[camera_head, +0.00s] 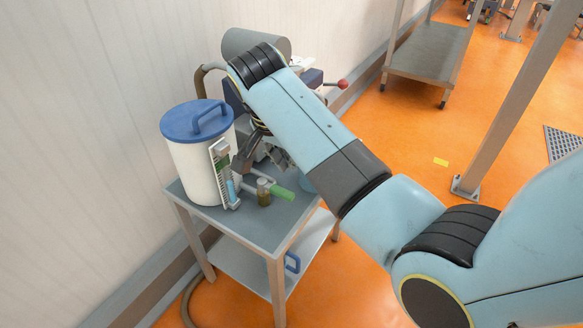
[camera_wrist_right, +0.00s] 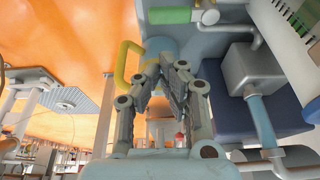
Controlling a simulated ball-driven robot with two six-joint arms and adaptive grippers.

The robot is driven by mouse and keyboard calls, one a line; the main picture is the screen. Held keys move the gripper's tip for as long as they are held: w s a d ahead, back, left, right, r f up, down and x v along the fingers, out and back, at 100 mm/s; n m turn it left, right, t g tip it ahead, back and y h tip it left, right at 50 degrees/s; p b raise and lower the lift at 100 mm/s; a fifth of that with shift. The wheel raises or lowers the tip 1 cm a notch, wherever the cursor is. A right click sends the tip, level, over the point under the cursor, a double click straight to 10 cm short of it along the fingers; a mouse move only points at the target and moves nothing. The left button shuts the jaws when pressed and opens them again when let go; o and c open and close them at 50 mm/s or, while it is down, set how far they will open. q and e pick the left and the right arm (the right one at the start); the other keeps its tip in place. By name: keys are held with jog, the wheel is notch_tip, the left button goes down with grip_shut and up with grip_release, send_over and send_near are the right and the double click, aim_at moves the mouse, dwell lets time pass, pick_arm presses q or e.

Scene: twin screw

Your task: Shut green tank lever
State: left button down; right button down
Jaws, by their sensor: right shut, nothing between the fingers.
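The green lever (camera_head: 281,193) sticks out to the right from a brass-coloured valve (camera_head: 263,190) at the foot of the white tank (camera_head: 190,172). The tank has a blue lid and stands on a small grey cart table (camera_head: 282,222). My right gripper (camera_head: 262,158) is above and behind the lever, beside the tank, apart from the lever and partly hidden by its own arm. In the right wrist view, the gripper (camera_wrist_right: 164,75) is shut and empty. A green grip (camera_wrist_right: 168,15) shows at the top edge there, clear of the fingers. My left gripper is not in view.
A level gauge (camera_head: 223,172) runs up the tank's front. A machine with a grey drum (camera_head: 255,44) and a red-knobbed rod (camera_head: 342,84) stands behind my arm. A light-blue vessel (camera_wrist_right: 160,48) with a yellow handle (camera_wrist_right: 124,64) lies beyond the fingers.

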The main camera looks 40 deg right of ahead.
aim_at(275, 192)
jog(key=b+x, duration=0.2)
jog(key=x, duration=0.7)
jog(key=shift+d+b, duration=0.1)
jog(key=shift+b, duration=0.2)
